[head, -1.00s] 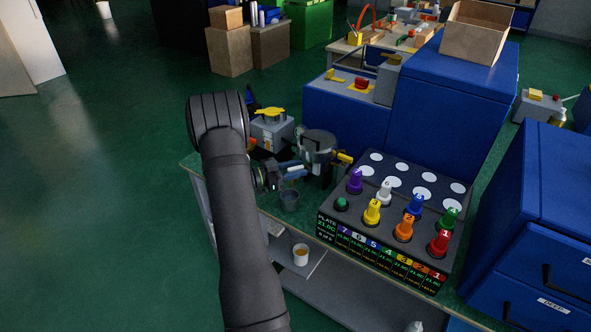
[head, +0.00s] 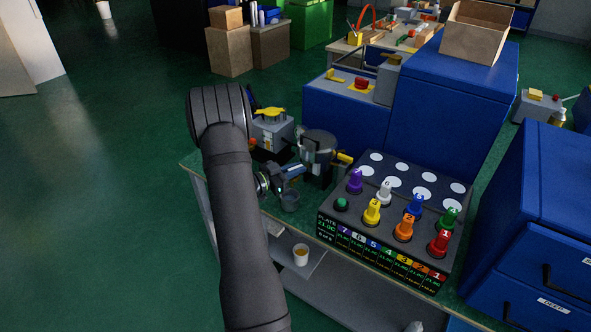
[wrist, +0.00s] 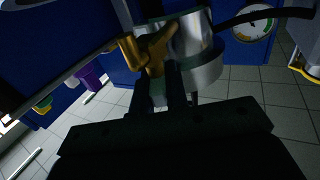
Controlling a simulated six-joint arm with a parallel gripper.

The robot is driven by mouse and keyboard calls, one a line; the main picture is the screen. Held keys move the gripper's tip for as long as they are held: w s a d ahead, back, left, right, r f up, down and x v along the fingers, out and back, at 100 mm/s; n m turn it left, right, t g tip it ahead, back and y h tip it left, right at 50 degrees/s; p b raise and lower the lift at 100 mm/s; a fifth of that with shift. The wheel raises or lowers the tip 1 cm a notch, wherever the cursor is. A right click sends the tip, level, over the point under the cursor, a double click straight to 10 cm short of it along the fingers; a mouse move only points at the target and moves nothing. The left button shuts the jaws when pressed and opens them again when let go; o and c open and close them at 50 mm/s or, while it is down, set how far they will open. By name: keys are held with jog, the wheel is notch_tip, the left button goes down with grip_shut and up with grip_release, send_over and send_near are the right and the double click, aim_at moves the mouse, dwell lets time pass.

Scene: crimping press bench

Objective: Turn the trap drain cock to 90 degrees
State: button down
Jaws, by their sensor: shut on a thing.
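The trap drain cock (wrist: 156,48) is a brass-coloured fitting with a short branching handle, in the upper middle of the wrist view. It sits against a silver cylindrical body (wrist: 203,62). My gripper (wrist: 158,80) is shut on the cock's handle, with a dark finger on each side; the fingers hide its lower part. In the head view my gripper (head: 294,174) is beside the metal pot-like unit on the bench. There the cock is too small and covered to make out, and its angle cannot be read.
A control panel (head: 330,203) with several coloured knobs is to the right. A round gauge (wrist: 251,23) and a black hose (wrist: 267,14) are near the silver body. A yellow-topped grey unit (head: 272,134) stands behind.

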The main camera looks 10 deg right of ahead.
jog(key=n+t+y, duration=0.2)
jog(key=t, duration=0.1)
jog(key=n+t+y, duration=0.2)
jog(key=t, duration=0.1)
jog(key=shift+n, duration=0.4)
jog(key=shift+t, duration=0.4)
jog(key=c, duration=1.4)
grip_release()
jog(key=shift+c, duration=0.2)
jog(key=v, duration=1.7)
jog(key=shift+s+r, duration=0.3)
jog(key=shift+w, duration=0.1)
